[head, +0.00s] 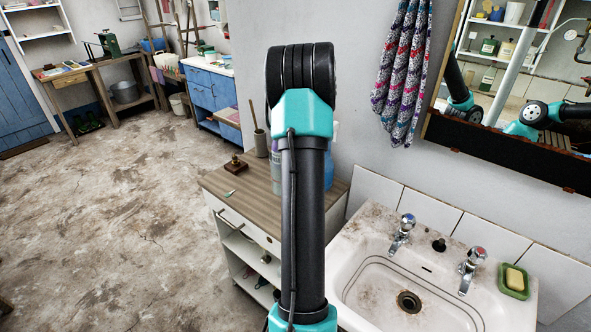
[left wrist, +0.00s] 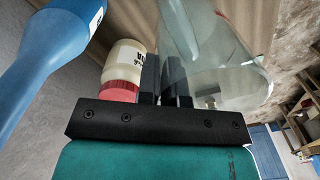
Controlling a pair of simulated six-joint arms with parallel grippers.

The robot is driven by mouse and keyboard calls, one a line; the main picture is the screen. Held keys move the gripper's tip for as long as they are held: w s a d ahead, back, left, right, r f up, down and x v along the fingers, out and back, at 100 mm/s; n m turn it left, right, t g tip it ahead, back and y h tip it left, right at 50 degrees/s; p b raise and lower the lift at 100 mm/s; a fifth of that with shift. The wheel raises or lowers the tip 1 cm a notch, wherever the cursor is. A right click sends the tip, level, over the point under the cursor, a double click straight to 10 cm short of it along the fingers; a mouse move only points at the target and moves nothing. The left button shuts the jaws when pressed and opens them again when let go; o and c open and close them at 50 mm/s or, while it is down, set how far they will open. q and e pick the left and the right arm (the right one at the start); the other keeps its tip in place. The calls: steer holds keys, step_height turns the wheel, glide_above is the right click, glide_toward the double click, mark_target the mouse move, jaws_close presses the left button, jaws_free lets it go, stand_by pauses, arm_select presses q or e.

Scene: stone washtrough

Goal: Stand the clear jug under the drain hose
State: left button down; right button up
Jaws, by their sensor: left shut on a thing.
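The clear jug (left wrist: 225,75) is in the left wrist view, right of the fingers, see-through and tilted in that picture. My left gripper (left wrist: 166,80) is shut on the jug at its near side; the exact part between the fingers is hard to make out. In the head view, my arm crosses the middle of the picture and hides part of the cabinet, and neither the jug nor the left gripper can be made out. My right gripper is not in view. I cannot make out the drain hose in either view.
A blue bottle (left wrist: 40,55) and a red-lidded jar (left wrist: 122,70) stand close left of the fingers. The wood-topped cabinet (head: 229,185) adjoins the stained basin (head: 365,240), which has two taps and a green soap dish (head: 513,287). A patterned cloth (head: 402,75) hangs above.

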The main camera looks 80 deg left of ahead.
arm_select(q)
steer(key=shift+f, duration=1.75)
steer(key=c, duration=1.3)
jaws_free()
step_height(320, 180, up, 12)
steer(key=shift+w+r, duration=0.1)
steer(key=shift+r, duration=0.05)
